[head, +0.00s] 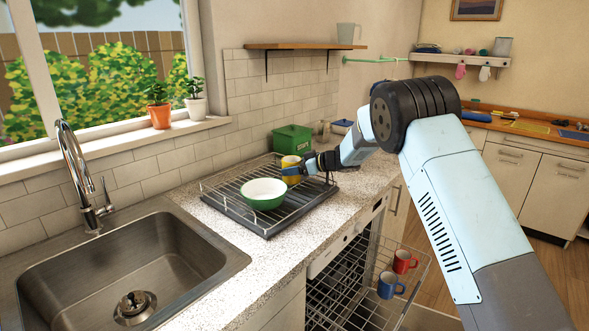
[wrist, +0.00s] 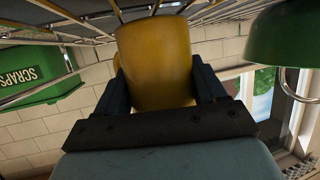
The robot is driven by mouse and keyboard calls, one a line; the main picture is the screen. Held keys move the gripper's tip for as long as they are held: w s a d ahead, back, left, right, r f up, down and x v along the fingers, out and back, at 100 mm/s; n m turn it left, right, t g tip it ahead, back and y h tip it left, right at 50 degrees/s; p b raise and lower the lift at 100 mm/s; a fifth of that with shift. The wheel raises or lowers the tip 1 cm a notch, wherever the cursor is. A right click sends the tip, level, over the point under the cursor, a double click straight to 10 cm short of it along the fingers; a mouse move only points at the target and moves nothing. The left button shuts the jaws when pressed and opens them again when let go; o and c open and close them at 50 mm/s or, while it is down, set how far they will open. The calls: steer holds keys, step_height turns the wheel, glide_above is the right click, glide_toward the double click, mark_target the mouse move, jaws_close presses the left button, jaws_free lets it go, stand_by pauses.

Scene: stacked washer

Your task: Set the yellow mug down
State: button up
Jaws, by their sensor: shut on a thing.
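The yellow mug (head: 290,168) is at the dish rack (head: 230,207) on the counter, behind the green bowl (head: 264,193). My gripper (head: 306,164) reaches it from the right and is shut on it. In the wrist view the yellow mug (wrist: 156,60) fills the space between the two dark fingers (wrist: 160,85). Rack wires show close to the mug's end in that view. I cannot tell whether the mug touches the rack.
The green scraps bin (head: 292,140) stands behind the rack. The sink (head: 130,265) is at the left. Below the counter, a pulled-out dishwasher rack holds a red mug (head: 404,261) and a blue mug (head: 390,285). Bare counter lies in front of the dish rack.

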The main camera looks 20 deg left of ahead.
steer(key=shift+s+f, duration=0.1)
steer(key=shift+f, duration=0.2)
